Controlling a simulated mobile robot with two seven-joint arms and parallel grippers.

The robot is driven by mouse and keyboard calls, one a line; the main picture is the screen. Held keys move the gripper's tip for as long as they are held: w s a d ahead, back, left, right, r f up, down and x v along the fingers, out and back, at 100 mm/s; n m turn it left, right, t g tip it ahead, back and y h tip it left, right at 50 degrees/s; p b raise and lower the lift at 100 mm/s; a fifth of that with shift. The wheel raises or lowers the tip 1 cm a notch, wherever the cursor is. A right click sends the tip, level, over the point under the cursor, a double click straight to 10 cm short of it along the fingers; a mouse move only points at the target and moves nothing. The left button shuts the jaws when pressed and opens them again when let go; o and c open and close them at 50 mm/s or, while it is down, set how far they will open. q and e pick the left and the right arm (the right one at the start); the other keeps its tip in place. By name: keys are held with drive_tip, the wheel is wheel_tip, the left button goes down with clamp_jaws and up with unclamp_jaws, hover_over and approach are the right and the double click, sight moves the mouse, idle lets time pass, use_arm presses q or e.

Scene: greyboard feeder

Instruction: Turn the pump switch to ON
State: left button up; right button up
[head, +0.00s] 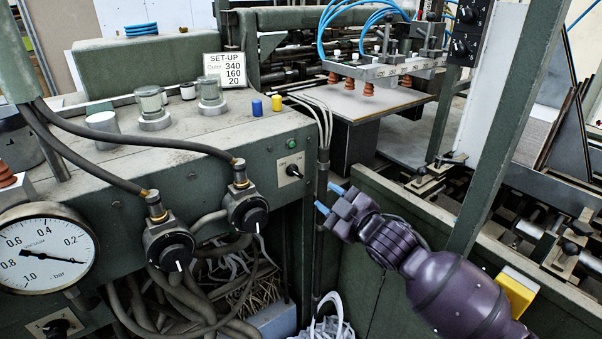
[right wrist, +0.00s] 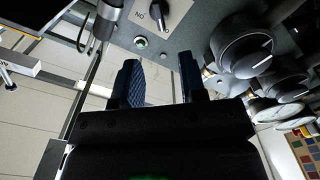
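A rotary switch with a black handle (head: 294,171) sits on a pale plate on the green front panel, below a green lamp (head: 292,143). The switch (right wrist: 158,12) also shows at the top of the right wrist view, partly cut off, its plate lettered upside down. I cannot tell its exact setting. My right gripper (head: 329,197) is open, with blue fingertips, to the right of and slightly below the switch. In the right wrist view, its two fingers (right wrist: 160,82) are apart with nothing between them, clear of the switch. My left gripper is out of view.
Two black regulator knobs (head: 247,212) with hoses stick out left of the switch. A vacuum gauge (head: 45,248) and another switch (head: 56,328) are at far left. Vertical cables (head: 323,130) run between the switch and my gripper. A green post (head: 500,120) stands at right.

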sight(298, 174)
drive_tip(key=b+x, duration=0.1)
drive_tip(key=x, duration=0.8)
drive_tip(key=shift+w+a, duration=0.15)
drive_tip(key=shift+w, duration=0.15)
drive_tip(key=shift+w+a, duration=0.3)
drive_tip(key=shift+w, duration=0.1)
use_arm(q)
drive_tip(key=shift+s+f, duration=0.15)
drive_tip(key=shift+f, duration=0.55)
use_arm(e)
drive_tip(key=shift+w+a, duration=0.1)
clamp_jaws()
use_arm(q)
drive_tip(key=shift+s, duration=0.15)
